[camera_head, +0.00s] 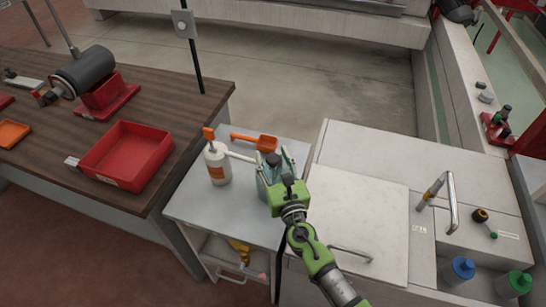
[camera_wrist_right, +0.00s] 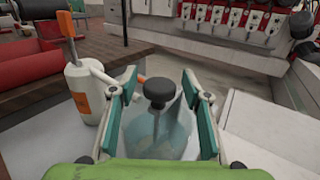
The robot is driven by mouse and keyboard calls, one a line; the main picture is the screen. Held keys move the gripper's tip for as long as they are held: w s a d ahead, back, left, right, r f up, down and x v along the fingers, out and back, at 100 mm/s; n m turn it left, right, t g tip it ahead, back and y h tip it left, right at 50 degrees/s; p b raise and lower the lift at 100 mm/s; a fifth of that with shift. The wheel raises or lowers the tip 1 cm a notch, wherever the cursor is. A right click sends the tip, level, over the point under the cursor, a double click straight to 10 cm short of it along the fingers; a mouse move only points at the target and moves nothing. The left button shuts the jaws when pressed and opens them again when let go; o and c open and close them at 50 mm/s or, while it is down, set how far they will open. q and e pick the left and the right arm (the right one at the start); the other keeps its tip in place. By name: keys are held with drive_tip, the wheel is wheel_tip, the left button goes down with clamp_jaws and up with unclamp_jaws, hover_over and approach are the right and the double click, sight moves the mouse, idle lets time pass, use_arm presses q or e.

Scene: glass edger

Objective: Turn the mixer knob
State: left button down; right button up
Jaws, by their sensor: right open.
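My right gripper (camera_head: 274,163) is open, with its teal finger pads on either side of a bluish see-through vessel (camera_head: 265,182). The wrist view shows the vessel (camera_wrist_right: 158,133) with a black knob (camera_wrist_right: 159,92) on top, between the open fingers; I cannot tell whether they touch the vessel. In the head view the gripper partly hides the vessel and its knob. A black-and-orange knob or valve (camera_head: 480,215) lies beside a bent metal tap (camera_head: 451,200) on the right counter. I cannot tell which knob is the mixer's. My left gripper is out of view.
A white bottle with an orange label (camera_head: 217,163) stands close left of the vessel. An orange scoop (camera_head: 266,143) lies behind. A red tray (camera_head: 127,155) sits on the wooden table. The white cabinet top (camera_head: 360,215) is mostly clear.

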drive_tip(key=c, duration=1.1)
drive_tip(key=shift+d+n+g+y+b, duration=0.1)
drive_tip(key=shift+n+g+y+b, duration=0.3)
drive_tip(key=shift+n+y+b, duration=0.5)
drive_tip(key=n+g+y+b, duration=0.3)
drive_tip(key=g+y+b, duration=0.1)
drive_tip(key=b, duration=0.4)
drive_tip(key=n+g+y+b, duration=0.3)
drive_tip(key=n+y+b, duration=0.1)
drive_tip(key=b, duration=0.5)
drive_tip(key=shift+f+g+y, duration=0.15)
drive_tip(key=shift+g+y, duration=0.25)
drive_tip(key=shift+y, duration=0.1)
drive_tip(key=shift+r+n+g+b, duration=0.2)
drive_tip(key=shift+n+g+b, duration=0.1)
drive_tip(key=shift+b, duration=0.4)
